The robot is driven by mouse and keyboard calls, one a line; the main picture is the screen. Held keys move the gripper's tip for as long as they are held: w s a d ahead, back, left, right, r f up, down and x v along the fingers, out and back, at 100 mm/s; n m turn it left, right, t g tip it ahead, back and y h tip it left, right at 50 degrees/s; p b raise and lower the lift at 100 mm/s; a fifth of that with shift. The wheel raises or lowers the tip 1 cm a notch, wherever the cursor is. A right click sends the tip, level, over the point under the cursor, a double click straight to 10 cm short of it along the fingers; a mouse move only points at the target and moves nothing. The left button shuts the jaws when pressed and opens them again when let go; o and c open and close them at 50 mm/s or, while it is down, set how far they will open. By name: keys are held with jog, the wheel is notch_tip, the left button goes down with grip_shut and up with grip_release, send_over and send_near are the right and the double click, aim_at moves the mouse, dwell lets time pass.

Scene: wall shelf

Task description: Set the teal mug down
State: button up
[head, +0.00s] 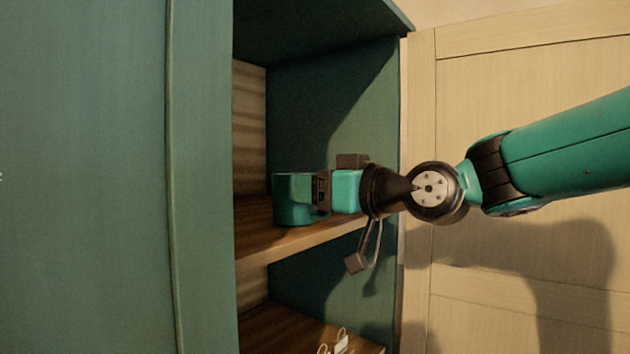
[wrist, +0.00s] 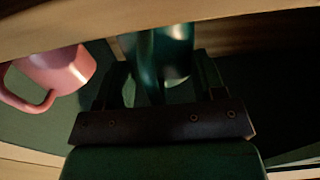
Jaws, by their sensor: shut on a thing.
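The teal mug (head: 293,199) is inside the green wall shelf, low over the upper wooden board (head: 262,238). It looks upright in the head view. I cannot tell whether its base touches the board. My gripper (head: 318,193) reaches in from the right and is shut on the mug. In the wrist view, the mug (wrist: 168,55) sits between the two fingers of my gripper (wrist: 162,80). Its upper part in that picture is cut off by a pale wooden edge.
A pink mug (wrist: 58,70) shows to the left of the teal mug in the wrist view, apart from it. A green panel (head: 110,180) closes off the left side. A small pale object (head: 341,343) is on the lower board (head: 290,325).

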jog(key=o, duration=1.5)
jog(key=b+v, duration=0.7)
jog(key=v, duration=0.4)
jog(key=s+f+m+g+h, duration=0.1)
jog(key=s+f+g+h, duration=0.15)
jog(key=f, duration=0.55)
jog(key=s+f+m+g+h, duration=0.1)
jog(key=s+f+g+h, duration=0.1)
jog(key=s+f, duration=0.35)
jog(key=s+d+f+g+h, duration=0.2)
jog(key=s+f+g, duration=0.1)
jog(key=s+f, duration=0.3)
jog(key=s+d+f+m+g+h, duration=0.1)
jog(key=s+d+f+g+h, duration=0.2)
jog(key=s+f, duration=0.4)
notch_tip(320, 180, down, 3)
jog(key=shift+d+f, duration=0.1)
jog(key=shift+d, duration=0.15)
jog(key=shift+g+h, duration=0.25)
